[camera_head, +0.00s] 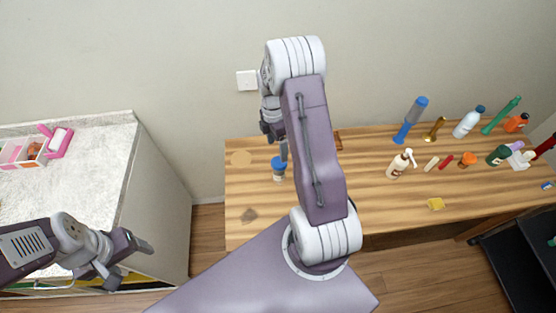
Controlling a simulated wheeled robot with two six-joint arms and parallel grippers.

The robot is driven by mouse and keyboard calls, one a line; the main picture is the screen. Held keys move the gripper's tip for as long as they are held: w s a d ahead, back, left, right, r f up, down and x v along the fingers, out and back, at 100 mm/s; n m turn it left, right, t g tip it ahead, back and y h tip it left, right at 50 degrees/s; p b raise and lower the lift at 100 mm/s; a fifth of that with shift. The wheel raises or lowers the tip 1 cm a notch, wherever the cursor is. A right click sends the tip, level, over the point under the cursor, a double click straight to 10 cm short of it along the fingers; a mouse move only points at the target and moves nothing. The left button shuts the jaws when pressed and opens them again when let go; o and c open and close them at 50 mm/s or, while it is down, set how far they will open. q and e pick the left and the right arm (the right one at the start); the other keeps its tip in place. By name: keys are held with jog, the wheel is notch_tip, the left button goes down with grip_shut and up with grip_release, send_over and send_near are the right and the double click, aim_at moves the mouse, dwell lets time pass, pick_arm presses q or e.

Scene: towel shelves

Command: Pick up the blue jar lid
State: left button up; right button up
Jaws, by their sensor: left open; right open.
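A blue jar lid (278,162) sits on top of a small pale jar (279,176) on the left part of the wooden table. My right gripper (281,149) points down just above the lid, open, partly hidden by its own arm. One finger reaches close to the lid; whether it touches cannot be told. My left gripper (130,264) is open and empty at the lower left, in front of the speckled white counter, far from the lid.
The white counter (95,180) stands left. A dark shelf unit (505,265) is lower right.

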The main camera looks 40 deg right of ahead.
aim_at(279, 161)
jog(key=shift+d+f, duration=0.1)
jog(key=shift+f, duration=0.45)
jog(key=f, duration=0.1)
jog(key=s+f+p, duration=0.1)
jog(key=f, duration=0.2)
jog(key=shift+s+a+f, duration=0.2)
jog(key=shift+s+a, duration=0.05)
jog(key=shift+a, duration=0.05)
jog(key=shift+w+f, duration=0.1)
jog(key=shift+f, duration=0.2)
jog(key=c, duration=1.5)
jog(key=r, duration=0.3)
jog(key=r+b, duration=0.1)
jog(key=shift+s+d+r, duration=0.15)
jog(key=shift+s+r, duration=0.15)
jog(key=shift+s, duration=0.05)
jog(key=s+d+r, duration=0.1)
jog(key=s+r, duration=0.1)
jog(key=s, duration=0.1)
jog(key=s+d+r+b, duration=0.1)
jog(key=s+r, duration=0.1)
jog(key=s, duration=0.2)
jog(key=s+d+r, duration=0.1)
jog(key=s+r, duration=0.1)
jog(key=s, duration=0.1)
jog(key=shift+s+d+r, duration=0.1)
jog(key=shift+s+r, duration=0.2)
